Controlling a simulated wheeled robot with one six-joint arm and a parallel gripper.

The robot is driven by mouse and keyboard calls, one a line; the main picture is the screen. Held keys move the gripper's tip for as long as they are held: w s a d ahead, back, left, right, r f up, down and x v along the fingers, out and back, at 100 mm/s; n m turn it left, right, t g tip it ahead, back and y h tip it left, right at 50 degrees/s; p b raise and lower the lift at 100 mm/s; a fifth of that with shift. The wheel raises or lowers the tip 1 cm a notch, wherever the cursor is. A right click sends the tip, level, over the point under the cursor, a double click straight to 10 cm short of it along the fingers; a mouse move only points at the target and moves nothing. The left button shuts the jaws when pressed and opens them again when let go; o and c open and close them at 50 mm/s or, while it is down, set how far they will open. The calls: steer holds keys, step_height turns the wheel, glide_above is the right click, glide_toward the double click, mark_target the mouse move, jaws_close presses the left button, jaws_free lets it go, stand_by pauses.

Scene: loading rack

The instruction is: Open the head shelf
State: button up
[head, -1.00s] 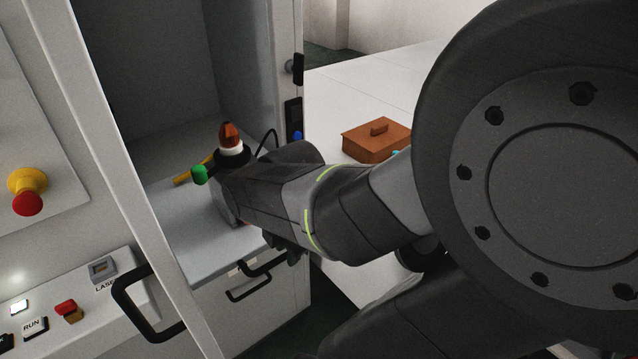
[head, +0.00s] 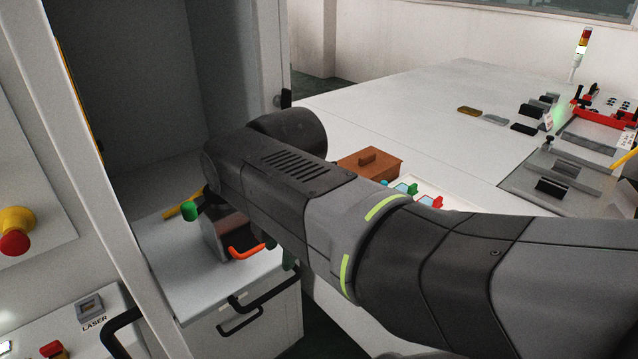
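A light grey shelf (head: 178,268) lies at the bottom of the open cabinet, left of centre in the head view. Its white front carries a black bar handle (head: 243,303), with a second, smaller black handle (head: 240,320) just below. I cannot tell which part is the head shelf. A grey block with an orange handle (head: 246,251) sits on the shelf, partly behind my arm. My arm reaches in from the right across the shelf's right side. My gripper is mostly hidden by the arm. A small dark part shows under the arm near the upper handle, but its fingers cannot be made out.
The cabinet's white frame post and a control panel with a red emergency button (head: 14,243) stand at the left.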

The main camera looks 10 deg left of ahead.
mark_target(277, 287)
step_height(277, 287, up, 2)
steer(key=shift+s+d+r, duration=0.15)
stand_by(0.3)
steer(key=f, duration=0.4)
steer(key=w+a+f, duration=0.1)
steer(key=f, duration=0.4)
steer(key=a+f+b, duration=0.1)
steer(key=f, duration=0.3)
steer(key=shift+w+f, duration=0.4)
steer(key=shift+w+a+r, duration=0.1)
steer(key=shift+a, duration=0.1)
